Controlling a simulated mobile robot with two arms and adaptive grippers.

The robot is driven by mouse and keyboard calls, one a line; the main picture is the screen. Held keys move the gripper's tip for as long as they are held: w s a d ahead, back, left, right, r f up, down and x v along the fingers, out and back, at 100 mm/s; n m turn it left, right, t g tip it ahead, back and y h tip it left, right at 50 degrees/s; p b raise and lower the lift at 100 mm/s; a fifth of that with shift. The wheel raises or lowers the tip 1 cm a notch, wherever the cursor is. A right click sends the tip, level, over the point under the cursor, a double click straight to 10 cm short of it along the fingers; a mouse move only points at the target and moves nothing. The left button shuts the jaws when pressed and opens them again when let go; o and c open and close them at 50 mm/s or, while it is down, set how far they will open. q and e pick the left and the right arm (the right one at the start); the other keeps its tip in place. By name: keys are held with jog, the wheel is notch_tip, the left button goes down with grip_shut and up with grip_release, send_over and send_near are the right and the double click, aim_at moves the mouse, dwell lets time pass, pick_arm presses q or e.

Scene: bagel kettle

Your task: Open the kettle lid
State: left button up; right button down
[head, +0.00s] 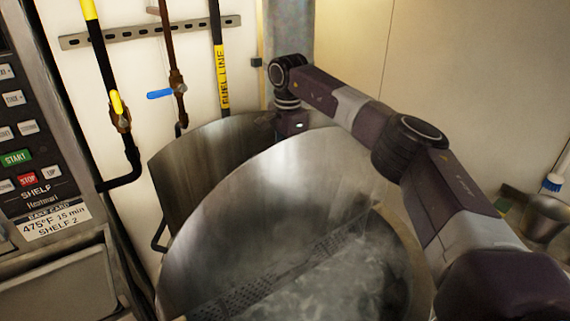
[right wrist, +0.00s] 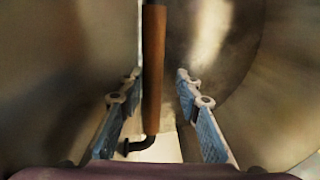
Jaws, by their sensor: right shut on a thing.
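The steel kettle (head: 418,262) stands at the bottom centre of the head view, with steaming liquid (head: 345,275) inside. Its round lid (head: 265,190) is tilted up, and the kettle's inside shows in front of it. My right arm comes in from the right and reaches behind the lid's upper edge. In the right wrist view, my right gripper (right wrist: 158,74) is shut on the brown upright lid handle (right wrist: 153,45), which stands between its blue-padded fingers. In the head view the lid hides the handle and fingertips. My left gripper is in neither view.
A second curved steel panel (head: 195,165) stands behind the lid. Pipes with a blue valve lever (head: 160,94) run along the back wall. A control panel (head: 30,150) is at the left. A metal pot (head: 545,215) and a brush (head: 553,182) are at the far right.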

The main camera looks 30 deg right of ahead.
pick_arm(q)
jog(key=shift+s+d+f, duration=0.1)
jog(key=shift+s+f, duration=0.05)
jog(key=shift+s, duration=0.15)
pick_arm(e)
jog(key=shift+w+a+f, duration=0.35)
jog(key=shift+a+f, duration=0.05)
jog(key=shift+f, duration=0.1)
jog(key=c, duration=1.8)
grip_release()
jog(key=shift+w, duration=0.15)
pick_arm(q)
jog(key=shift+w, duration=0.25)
pick_arm(e)
jog(key=shift+w+d, duration=0.25)
jog(key=shift+w, duration=0.35)
notch_tip(320, 180, up, 12)
jog(key=shift+s+f, duration=0.2)
jog(key=shift+s, duration=0.2)
